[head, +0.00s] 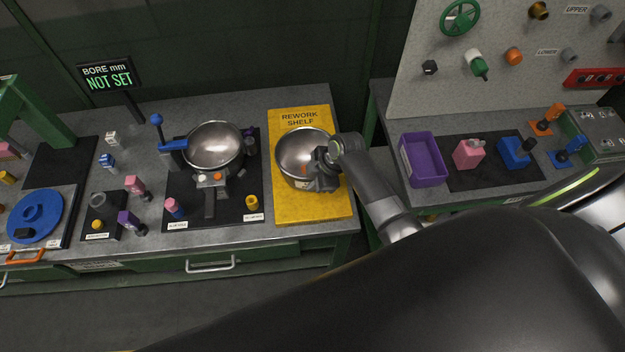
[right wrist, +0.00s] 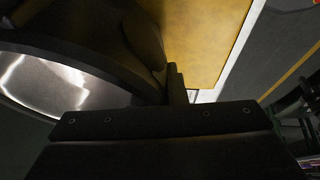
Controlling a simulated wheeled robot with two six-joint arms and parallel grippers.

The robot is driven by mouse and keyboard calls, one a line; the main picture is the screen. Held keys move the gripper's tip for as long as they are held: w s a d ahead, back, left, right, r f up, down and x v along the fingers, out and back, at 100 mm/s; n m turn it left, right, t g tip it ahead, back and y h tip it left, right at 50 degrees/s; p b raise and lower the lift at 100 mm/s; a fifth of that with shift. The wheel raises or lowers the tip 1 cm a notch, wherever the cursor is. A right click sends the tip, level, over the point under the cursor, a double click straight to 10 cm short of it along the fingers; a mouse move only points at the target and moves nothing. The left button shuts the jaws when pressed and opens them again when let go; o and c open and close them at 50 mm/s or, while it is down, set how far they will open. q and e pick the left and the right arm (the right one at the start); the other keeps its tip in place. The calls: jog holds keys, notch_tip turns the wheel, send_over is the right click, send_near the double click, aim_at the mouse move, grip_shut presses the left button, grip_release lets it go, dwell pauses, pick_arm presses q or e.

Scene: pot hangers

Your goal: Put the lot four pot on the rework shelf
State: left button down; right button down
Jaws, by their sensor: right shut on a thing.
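A round steel pot (head: 298,153) is at the yellow rework shelf (head: 297,212), over its middle; whether it rests on the board or hangs just above it I cannot tell. My right gripper (head: 324,172) is shut on the pot's right side. In the right wrist view the pot (right wrist: 60,85) shows its shiny inside and dark rim at the left, beside the gripper, with the yellow shelf (right wrist: 200,35) beyond. I cannot read a lot number on the pot. A second steel pot (head: 213,143) sits on the black fixture to the left. My left gripper is not in view.
A blue-handled lever (head: 158,122) stands by the fixture. Small coloured blocks and a blue disc (head: 35,214) lie further left. On the right bench are a purple bin (head: 423,160) and pink and blue bottles. A gap separates the two benches. The front of the yellow shelf is bare.

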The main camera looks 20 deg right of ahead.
jog(key=shift+w, duration=0.1)
jog(key=c, duration=1.5)
grip_release()
jog(key=shift+o, duration=0.2)
jog(key=shift+r, duration=0.1)
jog(key=b+v, duration=0.2)
jog(key=v, duration=1)
